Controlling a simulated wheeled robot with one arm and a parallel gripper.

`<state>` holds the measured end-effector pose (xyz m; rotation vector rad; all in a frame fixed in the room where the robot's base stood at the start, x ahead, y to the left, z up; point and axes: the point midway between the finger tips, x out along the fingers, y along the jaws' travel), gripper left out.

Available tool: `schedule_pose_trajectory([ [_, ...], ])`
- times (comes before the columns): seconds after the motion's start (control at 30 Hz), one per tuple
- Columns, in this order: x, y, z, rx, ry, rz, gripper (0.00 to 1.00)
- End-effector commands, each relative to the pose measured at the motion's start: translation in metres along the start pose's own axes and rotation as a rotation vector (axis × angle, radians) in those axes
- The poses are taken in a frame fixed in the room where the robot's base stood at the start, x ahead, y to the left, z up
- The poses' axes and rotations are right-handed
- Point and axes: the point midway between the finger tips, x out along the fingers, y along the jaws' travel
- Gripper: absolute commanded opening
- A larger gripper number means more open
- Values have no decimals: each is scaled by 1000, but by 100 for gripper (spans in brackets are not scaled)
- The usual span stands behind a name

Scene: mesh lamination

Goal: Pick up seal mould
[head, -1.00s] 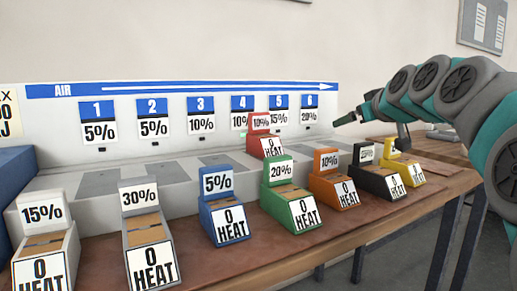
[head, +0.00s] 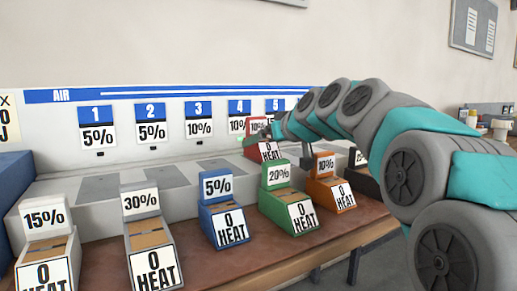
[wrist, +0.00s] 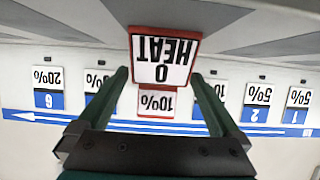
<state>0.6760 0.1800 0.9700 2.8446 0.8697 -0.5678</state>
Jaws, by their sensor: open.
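The red mould (head: 270,150), labelled 10% and 0 HEAT, sits on the grey bench ledge below the sign panels. No label reads "seal", so I cannot tell by name which block is the seal mould. In the wrist view the red mould (wrist: 163,31) appears upside down, between and beyond my fingertips. My gripper (wrist: 159,75) is open, one finger on either side of the picture of the mould, with nothing held. In the head view my arm reaches in from the right and its end is beside the red mould, partly hiding it; contact cannot be told.
The wooden table edge (head: 370,235) runs along the front.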

Motion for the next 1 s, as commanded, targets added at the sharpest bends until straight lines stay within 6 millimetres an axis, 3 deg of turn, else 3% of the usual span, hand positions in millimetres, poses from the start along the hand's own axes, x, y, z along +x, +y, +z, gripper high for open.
schedule_pose_trajectory([
  [0.2,30,0,0,-1,-2,0,100],
  [0.47,35,0,0,-1,1,1,100],
  [1.0,34,0,-1,-1,1,1,40],
])
